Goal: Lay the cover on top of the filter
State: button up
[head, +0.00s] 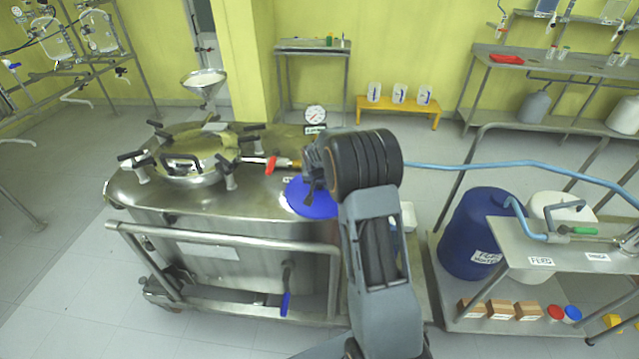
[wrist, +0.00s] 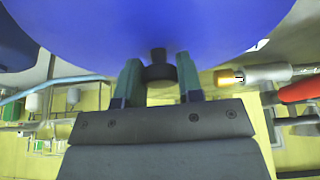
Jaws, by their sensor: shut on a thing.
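The blue round cover (head: 316,203) is at the right end of the steel vessel's top in the head view, below my gripper (head: 309,190). In the wrist view the cover (wrist: 160,25) fills the upper part, and my gripper (wrist: 160,76) is shut on its dark knob (wrist: 158,56). A thin pale rim shows along the cover's left edge in the head view. I cannot tell whether this is the filter, or whether the cover touches anything below. My arm hides part of the area to the right.
A steel vessel top (head: 240,200) with a clamped dome lid (head: 187,163) lies to the left. A red-handled valve (head: 272,165) and a gauge (head: 315,114) are close to my gripper.

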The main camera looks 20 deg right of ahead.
jog(key=o, duration=1.2)
jog(key=shift+c, duration=0.2)
jog(key=shift+f, duration=0.1)
jog(key=b+v, duration=0.1)
jog(key=v, duration=1.3)
jog(key=s+a+n+y, duration=0.1)
jog(key=s+a+n, duration=0.2)
jog(key=s, duration=0.9)
jog(key=s+a+n+y, duration=0.1)
jog(key=s+a+n, duration=0.2)
jog(key=s+a, duration=0.4)
jog(key=s, duration=0.6)
